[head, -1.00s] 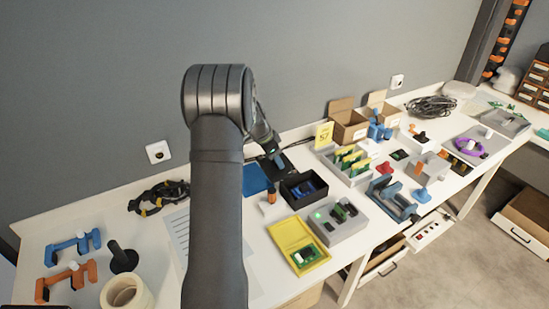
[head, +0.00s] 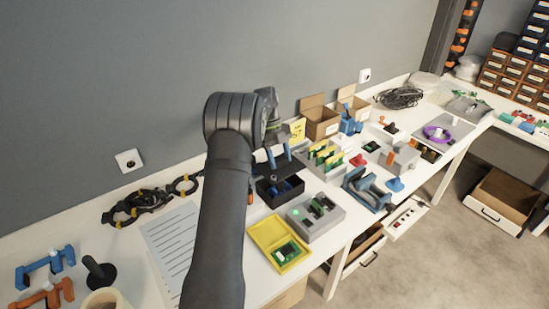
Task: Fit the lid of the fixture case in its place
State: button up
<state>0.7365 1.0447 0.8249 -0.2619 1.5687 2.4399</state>
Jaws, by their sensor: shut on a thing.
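An open black box (head: 291,194) with blue parts inside, which looks like the fixture case, stands on the white table near the middle. My gripper (head: 278,156) is above the back of this box, pointing down. I cannot tell whether that piece touches the box. My arm covers part of the table left of the box, and the fingertips are too small to make out clearly.
A grey box with a green light (head: 322,228) and a yellow tray with a circuit board (head: 263,232) stand close in front. A grey rack of yellow-green boards (head: 309,158) is close on the right. Cardboard boxes (head: 321,125) stand behind.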

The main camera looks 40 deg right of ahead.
aim_at(280, 168)
jog(key=shift+f, duration=2.25)
jog(key=shift+f, duration=0.15)
jog(key=shift+f, duration=1)
jog(key=o, duration=1.1)
jog(key=v, duration=1.7)
jog(key=shift+r, duration=0.25)
